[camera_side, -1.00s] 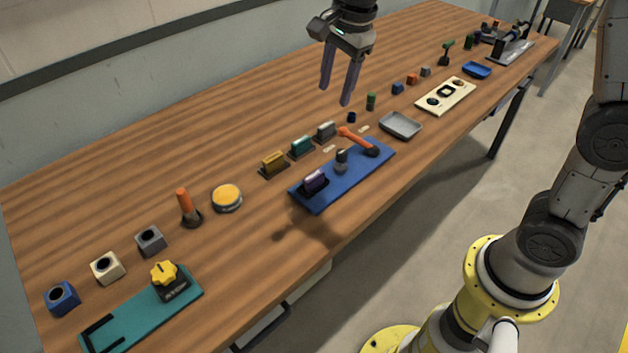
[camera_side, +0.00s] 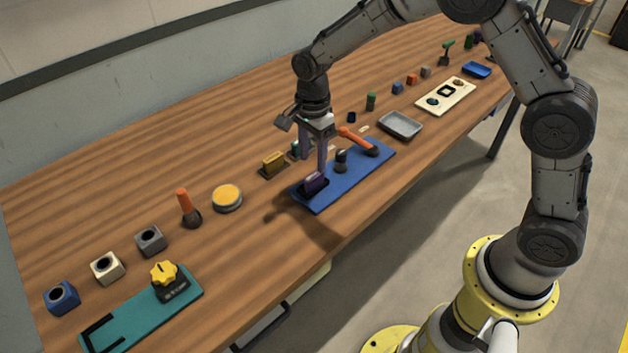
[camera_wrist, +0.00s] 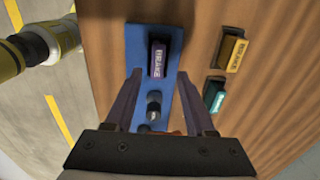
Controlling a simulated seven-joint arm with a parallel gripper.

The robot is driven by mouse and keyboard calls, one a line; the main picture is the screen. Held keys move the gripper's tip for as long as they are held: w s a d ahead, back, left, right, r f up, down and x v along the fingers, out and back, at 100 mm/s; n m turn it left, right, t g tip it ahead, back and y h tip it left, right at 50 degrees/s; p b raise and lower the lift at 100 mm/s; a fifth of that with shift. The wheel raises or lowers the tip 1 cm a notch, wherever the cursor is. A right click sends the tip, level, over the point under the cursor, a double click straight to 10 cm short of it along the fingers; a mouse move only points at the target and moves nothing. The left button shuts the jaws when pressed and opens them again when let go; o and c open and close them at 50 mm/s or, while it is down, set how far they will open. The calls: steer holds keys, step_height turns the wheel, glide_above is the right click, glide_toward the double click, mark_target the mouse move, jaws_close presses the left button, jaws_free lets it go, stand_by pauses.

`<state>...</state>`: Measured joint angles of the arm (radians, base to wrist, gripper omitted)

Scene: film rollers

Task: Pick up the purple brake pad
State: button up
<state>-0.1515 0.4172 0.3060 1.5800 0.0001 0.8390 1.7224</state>
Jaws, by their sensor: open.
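The purple brake pad (camera_side: 315,183) sits in a dark holder at the near left end of the blue board (camera_side: 342,190). In the wrist view the purple pad (camera_wrist: 158,60) shows a "BRAKE" label and lies ahead of the fingertips. My gripper (camera_side: 312,165) is open and empty, fingers pointing down, just above and behind the pad. In the wrist view my gripper's fingers (camera_wrist: 160,95) are spread wide, with the blue board between them. The side view cannot show whether a finger touches the pad.
A yellow pad (camera_side: 273,164) and a teal pad (camera_wrist: 215,95) stand beside the blue board. A dark post (camera_side: 341,160) and an orange-handled lever (camera_side: 356,141) stand on the board. A grey tray (camera_side: 401,125) lies to the right.

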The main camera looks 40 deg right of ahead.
mark_target(314, 176)
steer(key=shift+s+a+f, duration=0.1)
steer(key=shift+s+f, duration=0.05)
steer(key=shift+f, duration=1.2)
steer(key=shift+s+f, duration=0.1)
steer(key=shift+f, duration=1.25)
steer(key=shift+c, duration=0.3)
jaws_close()
